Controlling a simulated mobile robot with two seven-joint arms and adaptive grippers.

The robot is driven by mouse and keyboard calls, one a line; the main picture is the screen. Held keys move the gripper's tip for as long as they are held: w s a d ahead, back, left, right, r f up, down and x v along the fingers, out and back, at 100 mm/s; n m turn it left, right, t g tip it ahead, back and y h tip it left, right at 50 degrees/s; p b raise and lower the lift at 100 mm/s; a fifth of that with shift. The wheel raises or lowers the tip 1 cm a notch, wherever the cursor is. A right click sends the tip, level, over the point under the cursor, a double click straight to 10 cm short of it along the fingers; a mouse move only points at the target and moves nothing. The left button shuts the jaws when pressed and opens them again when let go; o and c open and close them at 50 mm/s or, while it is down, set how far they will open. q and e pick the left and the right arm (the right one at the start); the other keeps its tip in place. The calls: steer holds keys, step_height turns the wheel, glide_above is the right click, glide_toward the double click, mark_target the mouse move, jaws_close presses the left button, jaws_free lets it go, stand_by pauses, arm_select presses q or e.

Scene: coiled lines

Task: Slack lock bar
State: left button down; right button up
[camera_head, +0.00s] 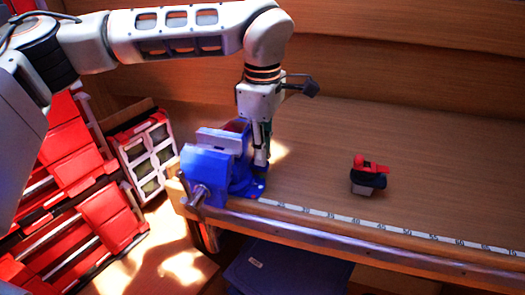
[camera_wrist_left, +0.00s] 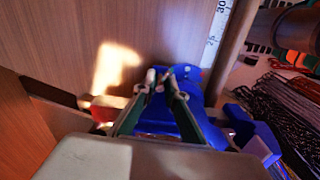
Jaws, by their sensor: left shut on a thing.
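A blue bench vise (camera_head: 215,160) is fixed at the left front corner of the wooden workbench, with a grey jaw on top and a metal screw end at its front. My left gripper (camera_head: 262,164) points down close beside the vise's right side, with its fingertips low by the blue base. In the left wrist view the fingertips (camera_wrist_left: 165,78) come close together over the blue vise base (camera_wrist_left: 187,75). The gripper is shut on a small part there, which looks like the lock bar; the fingers mostly hide it. My right gripper is not in view.
A red and black tool with a grey block (camera_head: 368,176) stands on the bench to the right. A white measuring strip (camera_head: 360,221) runs along the front edge. Red drawers (camera_head: 75,165) and a case (camera_head: 143,155) stand left. The bench's middle is clear.

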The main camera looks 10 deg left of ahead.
arm_select(q)
steer(key=shift+n, duration=1)
steer(key=c, duration=2.3)
jaws_free()
steer(key=shift+c, duration=0.2)
step_height(320, 180, up, 12)
